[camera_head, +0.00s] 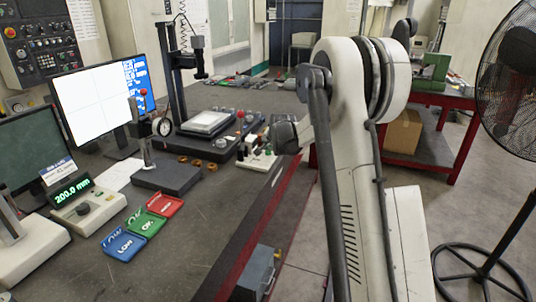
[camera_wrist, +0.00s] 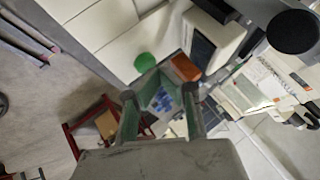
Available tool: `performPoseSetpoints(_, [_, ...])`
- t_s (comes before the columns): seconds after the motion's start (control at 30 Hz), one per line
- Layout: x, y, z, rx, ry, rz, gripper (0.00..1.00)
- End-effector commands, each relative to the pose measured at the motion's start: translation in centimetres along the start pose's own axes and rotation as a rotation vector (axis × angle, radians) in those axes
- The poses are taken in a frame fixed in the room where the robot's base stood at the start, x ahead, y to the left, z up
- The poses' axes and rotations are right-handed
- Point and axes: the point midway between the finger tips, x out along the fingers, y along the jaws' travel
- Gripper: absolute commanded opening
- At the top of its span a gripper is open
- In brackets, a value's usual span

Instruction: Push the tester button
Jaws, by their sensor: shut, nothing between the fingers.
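A small pale box with green and dark knobs (camera_head: 257,160) sits at the bench's right edge in the head view, partly hidden by my arm; I cannot tell for sure that it is the tester. My gripper (camera_head: 285,134) is a dark shape close above and to the right of it, its fingers not clear there. I see no contact with the cap.
On the bench (camera_head: 205,215) stand a dial gauge stand (camera_head: 165,178), a tall camera stand (camera_head: 175,85), a 200.0 mm readout (camera_head: 88,207), and blue, green and red trays (camera_head: 145,222). A fan (camera_head: 505,75) and red table (camera_head: 455,105) stand right.

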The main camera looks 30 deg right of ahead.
Motion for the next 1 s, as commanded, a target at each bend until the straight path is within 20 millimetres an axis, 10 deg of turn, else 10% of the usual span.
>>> performPoseSetpoints(1.0, [0.59, 0.42, 0.46, 0.0, -0.001, 0.0, 0.0])
